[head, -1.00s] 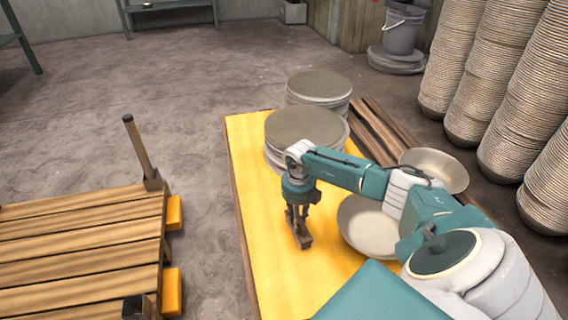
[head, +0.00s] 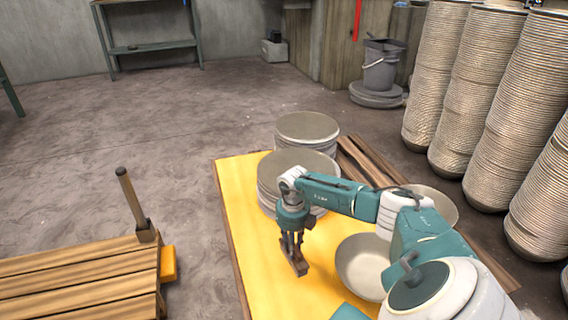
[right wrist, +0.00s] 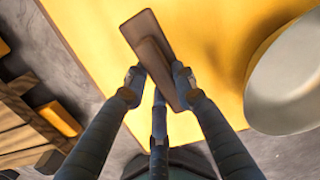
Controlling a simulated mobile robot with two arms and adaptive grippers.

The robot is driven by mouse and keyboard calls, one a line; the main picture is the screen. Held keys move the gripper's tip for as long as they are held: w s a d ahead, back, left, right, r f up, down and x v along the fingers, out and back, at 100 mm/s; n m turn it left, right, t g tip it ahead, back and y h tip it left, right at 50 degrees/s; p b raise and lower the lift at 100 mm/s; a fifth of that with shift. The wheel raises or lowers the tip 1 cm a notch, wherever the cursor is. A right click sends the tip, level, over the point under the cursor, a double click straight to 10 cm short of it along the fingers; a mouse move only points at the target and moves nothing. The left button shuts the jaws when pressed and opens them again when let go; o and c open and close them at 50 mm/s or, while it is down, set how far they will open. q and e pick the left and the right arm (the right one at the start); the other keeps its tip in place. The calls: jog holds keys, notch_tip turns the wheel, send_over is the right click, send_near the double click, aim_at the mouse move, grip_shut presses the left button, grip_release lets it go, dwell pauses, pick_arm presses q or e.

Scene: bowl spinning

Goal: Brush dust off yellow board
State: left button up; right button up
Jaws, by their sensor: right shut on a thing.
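The yellow board (head: 237,188) is a flat tabletop in the head view and fills the upper part of the right wrist view (right wrist: 220,25). My right gripper (head: 293,252) points down over the board near its left side. It is shut on a brown brush (right wrist: 150,47), a flat block with a raised grip, gripped from both sides. The brush (head: 299,268) is at or just above the board; I cannot tell whether it touches. Its bristles are hidden. No dust can be made out on the board. My left gripper is not in view.
A bowl (head: 358,262) stands on the board right of the brush, also in the right wrist view (right wrist: 292,85). Stacked grey discs (head: 300,163) stand at the board's far end. A wooden pallet (head: 80,280) with an upright post is left. Tall bowl stacks (head: 500,110) stand right.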

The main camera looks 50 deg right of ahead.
jog(key=shift+r+p, duration=0.65)
jog(key=shift+r, duration=0.5)
